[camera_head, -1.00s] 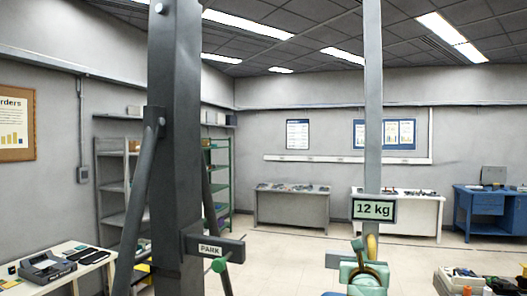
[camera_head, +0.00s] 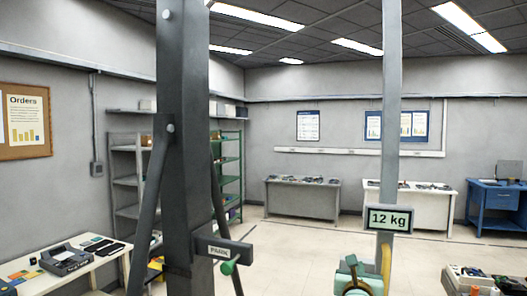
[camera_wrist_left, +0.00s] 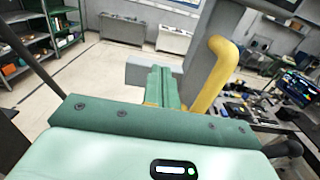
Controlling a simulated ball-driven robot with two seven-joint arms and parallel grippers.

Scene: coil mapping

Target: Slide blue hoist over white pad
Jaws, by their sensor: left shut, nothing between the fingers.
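A light grey upright post (camera_head: 391,110) carries a "12 kg" sign (camera_head: 388,219) in the head view. A curved yellow handle (camera_head: 386,262) is low on it; it also shows in the left wrist view (camera_wrist_left: 216,75). My left gripper (camera_head: 352,272) is at the bottom edge, just left of the handle. In the wrist view its green fingers (camera_wrist_left: 160,80) are together and empty, beside the handle and apart from it. I cannot make out a blue hoist body or the white pad in either view. My right gripper is not in view.
A dark grey column (camera_head: 184,130) with slanted struts stands close in front, with a PARK-labelled arm (camera_head: 229,251). A white table (camera_head: 70,272) stands at the left, a blue desk (camera_head: 497,207) at the back right, a cart (camera_head: 475,281) at lower right. The middle floor is open.

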